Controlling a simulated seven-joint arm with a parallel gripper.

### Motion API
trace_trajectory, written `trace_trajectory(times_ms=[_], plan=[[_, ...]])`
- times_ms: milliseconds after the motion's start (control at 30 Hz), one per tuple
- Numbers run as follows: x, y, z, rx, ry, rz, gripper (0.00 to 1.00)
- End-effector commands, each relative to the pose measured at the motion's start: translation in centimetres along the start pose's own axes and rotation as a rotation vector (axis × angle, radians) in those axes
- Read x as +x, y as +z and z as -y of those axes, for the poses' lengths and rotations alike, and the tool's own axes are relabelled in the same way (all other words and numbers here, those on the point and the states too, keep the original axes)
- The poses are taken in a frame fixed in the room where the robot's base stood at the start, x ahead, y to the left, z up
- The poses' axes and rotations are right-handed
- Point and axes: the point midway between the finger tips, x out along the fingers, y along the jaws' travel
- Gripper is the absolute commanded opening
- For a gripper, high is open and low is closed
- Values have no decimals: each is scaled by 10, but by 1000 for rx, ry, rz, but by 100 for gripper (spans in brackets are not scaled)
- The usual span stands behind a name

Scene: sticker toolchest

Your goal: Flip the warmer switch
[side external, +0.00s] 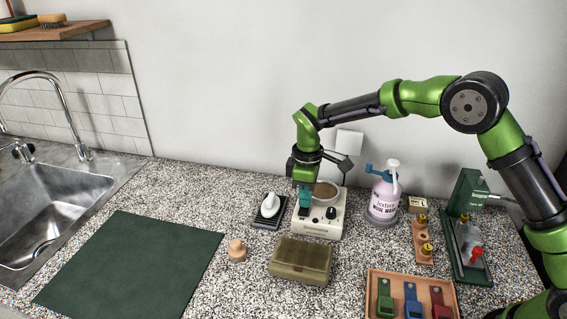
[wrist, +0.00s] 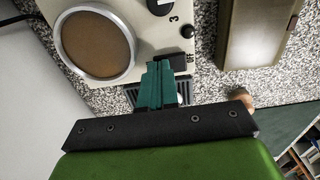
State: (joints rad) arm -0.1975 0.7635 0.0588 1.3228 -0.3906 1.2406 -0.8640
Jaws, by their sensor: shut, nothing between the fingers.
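The cream warmer (side external: 322,226) stands on the speckled counter against the back wall, with a round brown plate on top. In the wrist view the warmer (wrist: 118,77) shows its plate (wrist: 95,45), a black knob (wrist: 160,5) and a black switch (wrist: 179,62) beside an "OFF" mark. My gripper (side external: 304,208) is shut and empty, pointing down at the warmer's left edge. In the wrist view the teal fingertips (wrist: 160,66) are right beside the switch and partly cover it. I cannot tell whether they touch it or which way it is tipped.
A white iron-like item on a dark stand (side external: 267,211) is close left of the warmer. An olive box (side external: 300,259) sits in front, and a wooden knob (side external: 237,250) front left. A lilac bottle (side external: 383,197) stands right. The green mat (side external: 130,265) is clear.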

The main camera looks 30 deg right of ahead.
Motion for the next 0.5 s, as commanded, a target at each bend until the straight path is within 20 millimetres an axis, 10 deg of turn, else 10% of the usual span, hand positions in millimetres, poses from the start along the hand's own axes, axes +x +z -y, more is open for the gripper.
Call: trace_trajectory(times_ms=[500], plan=[[5, 0, 6, -4, -3, 4, 0]])
